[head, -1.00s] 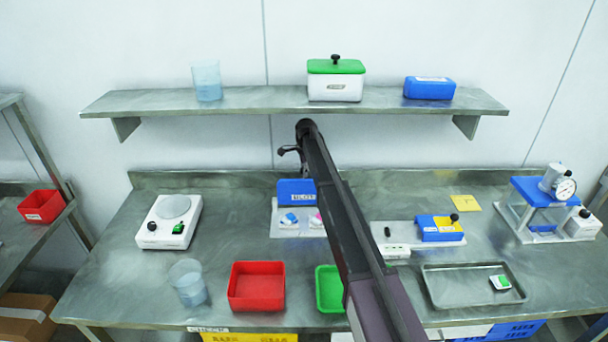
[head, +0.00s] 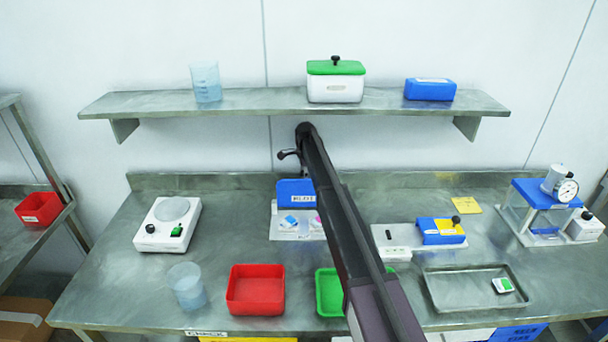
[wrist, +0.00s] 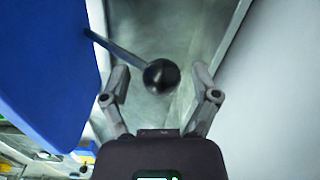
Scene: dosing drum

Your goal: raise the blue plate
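The blue plate (head: 295,193) stands upright with a white label at the back middle of the bench in the head view, partly hidden by my arm. In the wrist view a large blue surface (wrist: 45,70) fills the left side. A dark rod runs from its edge to a black ball knob (wrist: 161,77). My gripper (wrist: 161,90) is open, with one finger on each side of the knob and a visible gap to both. In the head view the end of my arm is above the blue plate; the fingers are not clear there.
A shelf (head: 230,101) with a beaker, a green-lidded box and a blue box is behind my arm. Small items lie on a pale base (head: 285,232) below the blue plate. A red bin (head: 256,308), green bin (head: 328,310) and steel tray (head: 450,298) are nearer the front.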

